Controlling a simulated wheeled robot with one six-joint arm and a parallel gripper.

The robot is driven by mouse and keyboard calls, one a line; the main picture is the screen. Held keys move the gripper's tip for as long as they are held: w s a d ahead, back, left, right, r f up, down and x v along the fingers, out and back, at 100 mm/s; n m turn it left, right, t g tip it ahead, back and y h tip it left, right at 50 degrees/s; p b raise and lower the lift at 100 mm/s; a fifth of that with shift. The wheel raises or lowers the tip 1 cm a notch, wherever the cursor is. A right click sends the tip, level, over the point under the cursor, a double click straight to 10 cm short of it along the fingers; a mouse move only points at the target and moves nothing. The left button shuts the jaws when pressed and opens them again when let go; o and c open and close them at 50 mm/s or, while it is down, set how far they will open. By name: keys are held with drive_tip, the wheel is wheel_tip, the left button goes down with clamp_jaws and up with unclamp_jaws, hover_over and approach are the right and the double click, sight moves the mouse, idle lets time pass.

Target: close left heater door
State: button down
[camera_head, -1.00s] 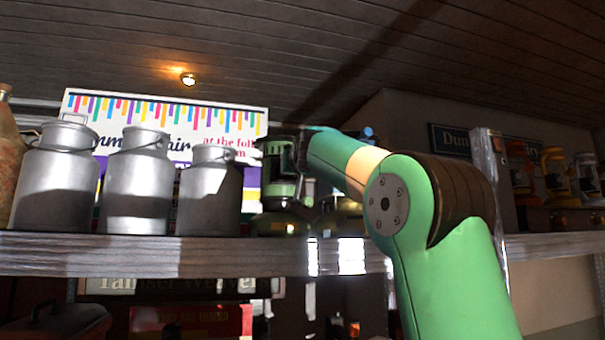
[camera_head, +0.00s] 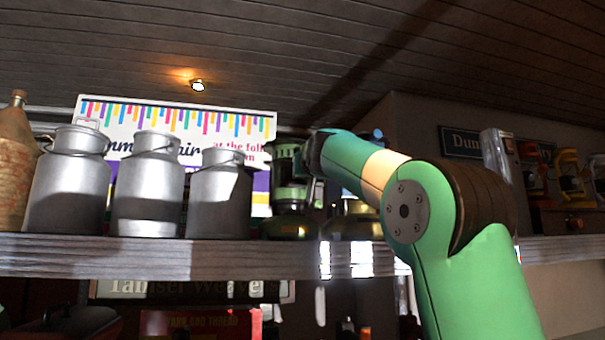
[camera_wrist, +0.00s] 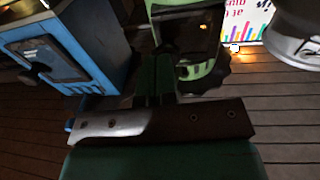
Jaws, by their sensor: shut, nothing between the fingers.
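A green lantern-like heater (camera_head: 290,195) with a dark round base stands on the shelf, left of my arm's end. It also shows close up in the wrist view (camera_wrist: 205,38), where the picture is upside down. Which part of it is the door, and how far it is open, I cannot tell. My gripper (camera_wrist: 157,62) is shut and empty, its dark green fingertips close to the green heater. I cannot tell whether they touch it. In the head view the fingers are hidden around the heater's upper right side. A blue boxy object (camera_wrist: 65,45) with a dark knob is at the wrist view's left.
Metal milk cans (camera_head: 150,190) stand left of the heater on the wooden shelf (camera_head: 130,258). A colourful sign (camera_head: 180,118) is behind them. A woven bottle (camera_head: 14,155) is at the far left. Red and yellow lanterns (camera_head: 570,175) stand on the right. The space above the cans is open.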

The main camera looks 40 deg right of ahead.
drive_tip(key=r+b+v, duration=0.1)
drive_tip(key=b+v, duration=0.5)
drive_tip(key=v, duration=0.6)
drive_tip(key=w+a+f+n+g+y+b, duration=0.1)
drive_tip(key=w+a+f+n+y, duration=0.2)
drive_tip(key=a+f, duration=0.6)
drive_tip(key=a+f+n+g+y+b, duration=0.1)
drive_tip(key=a+f+n+g+y, duration=0.25)
drive_tip(key=f, duration=0.95)
drive_tip(key=w+a+f+n+y, duration=0.25)
drive_tip(key=a+f+y, duration=0.35)
drive_tip(key=f, duration=0.5)
drive_tip(key=s+a+f+n+g+y+b, duration=0.1)
drive_tip(key=s+a+f+n+g, duration=0.1)
drive_tip(key=s+a+f, duration=0.45)
drive_tip(key=s+a+f+n+g+y+b, duration=0.1)
drive_tip(key=s+a+f+g, duration=0.25)
drive_tip(key=f, duration=0.55)
drive_tip(key=s+a+f+n+g, duration=0.1)
drive_tip(key=s+a+f+g, duration=0.1)
drive_tip(key=s+f, duration=0.3)
drive_tip(key=s+a+f+n+g, duration=0.1)
drive_tip(key=s+a+f+g, duration=0.1)
drive_tip(key=s+f, duration=0.4)
drive_tip(key=s+g, duration=0.1)
drive_tip(key=s, duration=0.3)
drive_tip(key=shift+a+y, duration=0.35)
drive_tip(key=shift+a, duration=0.05)
